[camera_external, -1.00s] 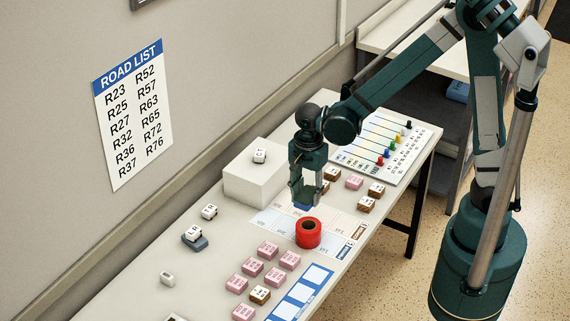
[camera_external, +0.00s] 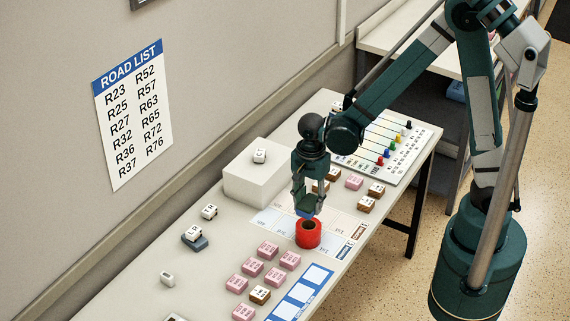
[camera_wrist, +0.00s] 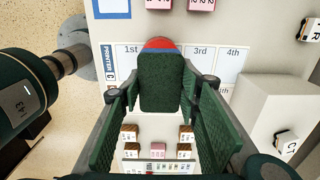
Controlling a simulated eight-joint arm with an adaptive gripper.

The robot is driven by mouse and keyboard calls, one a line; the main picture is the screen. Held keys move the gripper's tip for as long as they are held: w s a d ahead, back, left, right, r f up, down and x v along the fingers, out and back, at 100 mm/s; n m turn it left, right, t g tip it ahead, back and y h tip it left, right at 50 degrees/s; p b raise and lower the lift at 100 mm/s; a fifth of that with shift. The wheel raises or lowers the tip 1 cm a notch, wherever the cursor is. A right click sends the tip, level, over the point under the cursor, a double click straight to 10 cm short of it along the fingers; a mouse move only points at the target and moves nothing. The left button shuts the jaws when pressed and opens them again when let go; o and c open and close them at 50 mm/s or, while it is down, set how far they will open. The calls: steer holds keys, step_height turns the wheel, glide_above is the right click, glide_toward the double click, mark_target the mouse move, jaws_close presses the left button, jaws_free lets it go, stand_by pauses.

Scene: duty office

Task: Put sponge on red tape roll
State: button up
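The red tape roll (camera_external: 308,234) stands upright on a printed sheet on the desk, its dark hole facing up. In the wrist view only a red strip of the roll (camera_wrist: 160,42) shows past the sponge. My gripper (camera_external: 305,204) is above the roll's back edge, pointing down. It is shut on the sponge, a green block (camera_wrist: 161,84) with a blue edge, between the fingers in the wrist view. The sponge's blue lower part (camera_external: 304,214) shows just above the roll's rim. I cannot tell whether they touch.
A white box (camera_external: 255,185) with a small labelled block (camera_external: 260,156) on it stands left of my gripper. Pink blocks (camera_external: 268,250) lie in front of the roll. The desk's left part is mostly clear.

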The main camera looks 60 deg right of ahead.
mark_target(309, 225)
steer(key=shift+f, duration=1.1)
steer(key=shift+f, duration=2.05)
steer(key=shift+f+b, duration=0.2)
steer(key=shift+b, duration=0.25)
steer(key=o, duration=0.6)
steer(key=shift+r, duration=0.2)
steer(key=shift+r+p, duration=0.7)
steer(key=shift+r, duration=5.3)
